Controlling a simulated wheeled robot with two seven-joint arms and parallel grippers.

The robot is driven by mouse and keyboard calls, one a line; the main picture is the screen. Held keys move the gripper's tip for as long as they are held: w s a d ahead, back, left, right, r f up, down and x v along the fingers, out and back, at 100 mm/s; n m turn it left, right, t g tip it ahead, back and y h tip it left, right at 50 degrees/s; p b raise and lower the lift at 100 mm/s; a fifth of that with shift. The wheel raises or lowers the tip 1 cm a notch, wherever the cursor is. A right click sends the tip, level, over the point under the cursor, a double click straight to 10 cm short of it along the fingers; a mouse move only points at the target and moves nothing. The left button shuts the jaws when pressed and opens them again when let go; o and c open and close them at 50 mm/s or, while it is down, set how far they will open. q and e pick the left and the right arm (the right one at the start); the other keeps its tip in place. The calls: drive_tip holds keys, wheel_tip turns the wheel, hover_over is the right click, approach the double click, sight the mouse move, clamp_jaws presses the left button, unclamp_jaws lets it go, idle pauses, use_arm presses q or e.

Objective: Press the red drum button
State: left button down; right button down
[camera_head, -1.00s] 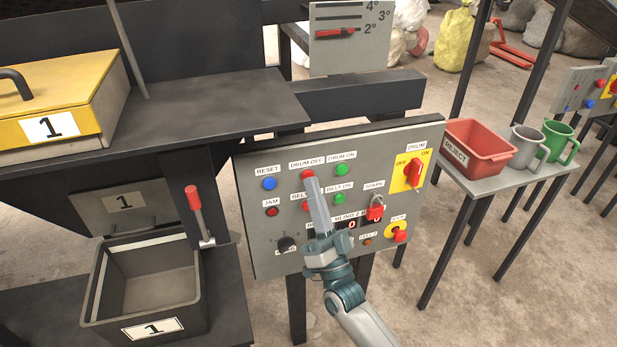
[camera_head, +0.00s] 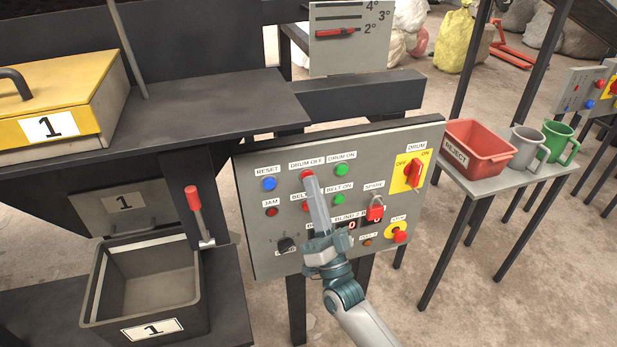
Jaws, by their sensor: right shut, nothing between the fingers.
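The red drum button (camera_head: 307,174) sits under the DRUM OFF label at the upper left of the grey control panel (camera_head: 262,235). My right gripper (camera_head: 313,181) is shut and empty, its fingertips over the lower edge of that button. I cannot tell whether the tips touch it or how far the button is pressed. The gripper covers part of the BELT OFF button below. The green DRUM ON button (camera_head: 341,170) is to the right. My left gripper is not in view.
Close by on the panel are a blue RESET button (camera_head: 269,184), a red JAM button (camera_head: 271,211), a red DRUM switch (camera_head: 413,173) and a red padlock (camera_head: 375,209). A REJECT bin (camera_head: 480,128) and mugs stand to the right. A grey bin (camera_head: 150,278) is at lower left.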

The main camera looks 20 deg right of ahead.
drive_tip(key=shift+s, duration=0.15)
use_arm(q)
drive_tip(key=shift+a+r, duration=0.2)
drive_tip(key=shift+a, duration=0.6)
use_arm(e)
drive_tip(key=shift+s, duration=0.7)
use_arm(q)
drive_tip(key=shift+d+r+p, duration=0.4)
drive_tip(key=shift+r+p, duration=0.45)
drive_tip(key=shift+p, duration=0.15)
use_arm(e)
drive_tip(key=shift+s+d, duration=0.1)
drive_tip(key=shift+s, duration=2.4)
